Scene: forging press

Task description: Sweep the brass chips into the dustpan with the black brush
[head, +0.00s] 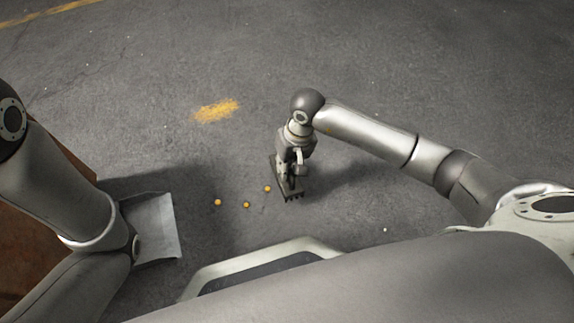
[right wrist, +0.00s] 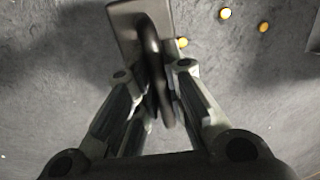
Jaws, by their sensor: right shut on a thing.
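Brass chips (head: 246,205) lie on the floor as small yellow discs, three in the head view, in a loose row between the brush and the dustpan. They also show at the top right of the right wrist view (right wrist: 225,13). The black brush (head: 288,190) stands on the floor just right of the nearest chip. My right gripper (head: 297,166) is shut on the brush's handle (right wrist: 152,55). The grey dustpan (head: 155,226) lies on the floor to the left of the chips, its left part hidden by my left arm. My left gripper is not in view.
A brown surface (head: 40,250) stands at the far left behind my left arm. A yellow paint patch (head: 216,110) marks the floor beyond the chips. The floor between brush and dustpan is clear apart from the chips.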

